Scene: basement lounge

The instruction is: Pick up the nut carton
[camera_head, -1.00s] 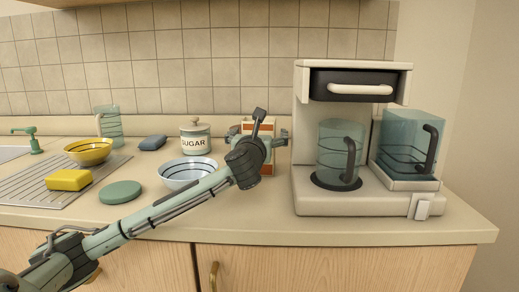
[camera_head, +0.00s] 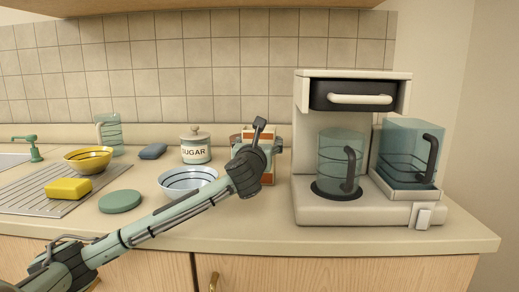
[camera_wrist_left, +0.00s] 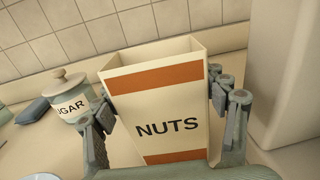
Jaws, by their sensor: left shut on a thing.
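The nut carton (camera_head: 268,172) is cream with orange-brown bands and stands upright at the back of the counter, right of the sugar jar. In the left wrist view the carton (camera_wrist_left: 165,105) shows its NUTS label and open top. My left gripper (camera_head: 258,143) is shut on the carton, one finger on each side; the fingers also show in the left wrist view (camera_wrist_left: 160,97). My left wrist hides much of the carton's front in the head view. I cannot tell whether its base is off the counter. My right gripper is not in view.
The coffee maker (camera_head: 302,200) stands close to the right of the carton. The sugar jar (camera_head: 195,151) and a striped bowl (camera_head: 187,182) are to its left. Farther left are a green disc (camera_head: 121,201), a yellow sponge (camera_head: 69,189) and a yellow bowl (camera_head: 88,160). The tiled wall is behind.

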